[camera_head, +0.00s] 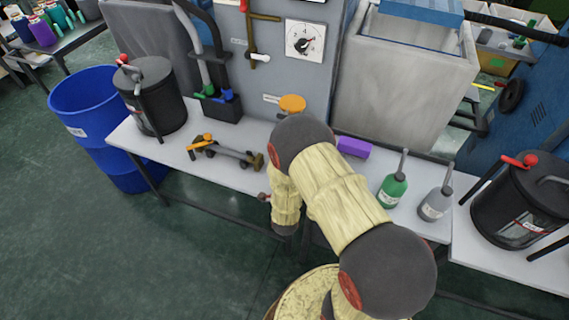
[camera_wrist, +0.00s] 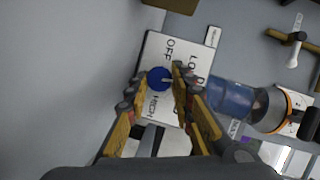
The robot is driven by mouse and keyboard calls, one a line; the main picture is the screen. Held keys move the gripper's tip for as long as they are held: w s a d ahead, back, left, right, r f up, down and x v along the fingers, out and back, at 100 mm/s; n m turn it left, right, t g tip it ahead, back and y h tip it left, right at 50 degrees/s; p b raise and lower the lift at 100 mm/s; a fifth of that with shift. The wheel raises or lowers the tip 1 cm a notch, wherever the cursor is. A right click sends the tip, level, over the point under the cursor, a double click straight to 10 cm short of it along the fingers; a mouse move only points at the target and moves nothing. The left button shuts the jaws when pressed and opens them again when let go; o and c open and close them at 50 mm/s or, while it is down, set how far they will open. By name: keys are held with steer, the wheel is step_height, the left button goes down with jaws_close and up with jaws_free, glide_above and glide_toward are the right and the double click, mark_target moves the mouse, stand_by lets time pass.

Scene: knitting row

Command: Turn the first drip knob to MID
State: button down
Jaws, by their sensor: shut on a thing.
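In the wrist view a round blue knob (camera_wrist: 155,77) sits on a white label plate (camera_wrist: 154,48), which appears turned in the picture. A pale pointer mark on the knob points to the right. OFF is printed above the knob and LOW at upper right. A word below it, partly covered, looks like HIGH. MID cannot be made out. My gripper (camera_wrist: 160,79) has its yellow fingers on both sides of the knob, shut on it. In the head view my arm hides the gripper and this knob.
A blue cylindrical part (camera_wrist: 232,97) lies close right of my fingers. In the head view, a bench (camera_head: 187,165) holds a black canister (camera_head: 165,108), a purple block (camera_head: 354,147), a green bottle (camera_head: 392,190) and a grey bottle (camera_head: 435,205). A blue barrel (camera_head: 90,105) stands left.

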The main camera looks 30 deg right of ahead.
steer(key=shift+f+m+t, duration=0.1)
steer(key=shift+m+t, duration=0.2)
steer(key=shift+m, duration=0.2)
steer(key=c, duration=1.5)
jaws_free()
steer(key=shift+c, duration=0.2)
